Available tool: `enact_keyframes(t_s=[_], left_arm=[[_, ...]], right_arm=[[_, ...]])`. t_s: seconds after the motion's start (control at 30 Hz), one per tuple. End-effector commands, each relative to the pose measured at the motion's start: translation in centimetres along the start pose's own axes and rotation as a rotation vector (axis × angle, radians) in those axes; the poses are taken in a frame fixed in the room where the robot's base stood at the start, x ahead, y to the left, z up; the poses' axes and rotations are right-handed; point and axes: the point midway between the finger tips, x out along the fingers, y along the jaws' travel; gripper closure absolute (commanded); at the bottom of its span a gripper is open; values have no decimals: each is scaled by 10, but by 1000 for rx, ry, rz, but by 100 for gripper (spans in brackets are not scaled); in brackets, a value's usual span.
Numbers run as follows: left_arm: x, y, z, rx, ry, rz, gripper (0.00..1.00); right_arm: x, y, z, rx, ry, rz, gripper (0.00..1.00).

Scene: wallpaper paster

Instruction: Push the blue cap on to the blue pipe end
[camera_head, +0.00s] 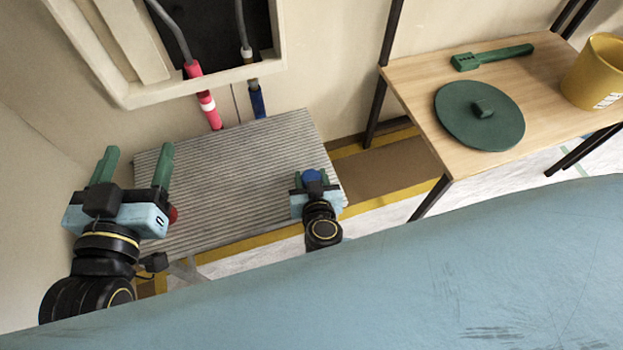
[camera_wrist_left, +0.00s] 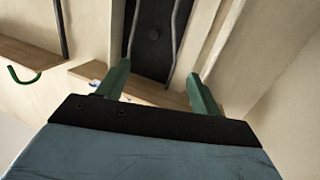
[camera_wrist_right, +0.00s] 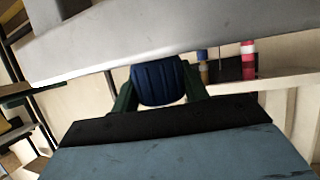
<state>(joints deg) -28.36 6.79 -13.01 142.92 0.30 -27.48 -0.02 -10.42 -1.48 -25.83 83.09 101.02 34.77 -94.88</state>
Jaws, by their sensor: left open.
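The blue cap (camera_head: 312,176) is between the fingers of my right gripper (camera_head: 312,179), over the right part of the ribbed grey platform. The right wrist view shows the ribbed, dark blue cap (camera_wrist_right: 158,82) held between both green fingers. The blue pipe end (camera_head: 257,101) hangs below the wall opening, up and left of the cap and well apart from it. In the right wrist view the blue pipe (camera_wrist_right: 204,73) is small, behind the cap and to its right. My left gripper (camera_head: 137,165) is open and empty at the platform's left side.
A pink-red pipe (camera_head: 206,99) hangs left of the blue one. A red round thing (camera_head: 173,214) is partly hidden by my left gripper. The ribbed platform (camera_head: 235,170) is otherwise bare. The wooden table (camera_head: 412,88) at right bears a green disc (camera_head: 470,125), green tool and yellow bucket.

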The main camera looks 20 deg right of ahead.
Motion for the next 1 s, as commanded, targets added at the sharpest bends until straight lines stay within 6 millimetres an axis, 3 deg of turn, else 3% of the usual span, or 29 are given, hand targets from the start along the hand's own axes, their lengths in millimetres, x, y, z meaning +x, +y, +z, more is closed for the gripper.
enact_keyframes(t_s=[0.03, 0.13, 0.57, 0.77, 1.0], left_arm=[[0, 0, 0, 0, 0, 0, 34], [0, 0, 0, 0, 0, 0, 34], [-1, -1, 7, 0, -43, -3, 34], [-6, -6, 26, 3, -170, -14, 34], [-26, -15, 67, 4, -443, -39, 34]], right_arm=[[0, 0, 0, 0, 0, 0, 64], [0, 0, 0, 0, 0, 0, 77], [-1, 0, -2, 0, -1, 0, 78], [-4, 0, -8, 0, 0, 0, 78], [-9, 0, -21, 0, 0, 0, 78]])
